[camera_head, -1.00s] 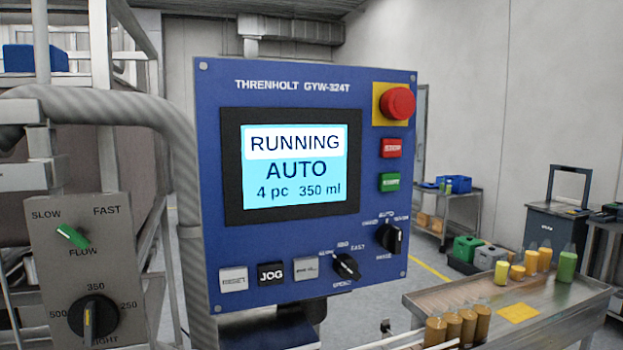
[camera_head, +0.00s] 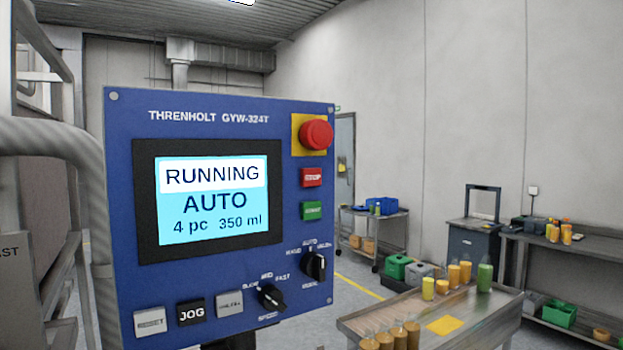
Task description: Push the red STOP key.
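The red STOP key (camera_head: 311,177) is a small square key on the right side of the blue control panel (camera_head: 200,112). It sits below the large round red emergency button (camera_head: 316,135) on its yellow plate and above the green START key (camera_head: 311,211). The screen (camera_head: 212,196) reads RUNNING, AUTO, 4 pc, 350 ml. Neither of my grippers shows in the head view.
Along the panel's bottom are a RESET key (camera_head: 150,321), a JOG key (camera_head: 191,312), another grey key (camera_head: 230,303) and two black knobs. A metal table (camera_head: 480,322) with several bottles stands at the lower right. A thick grey pipe (camera_head: 60,140) curves at the left.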

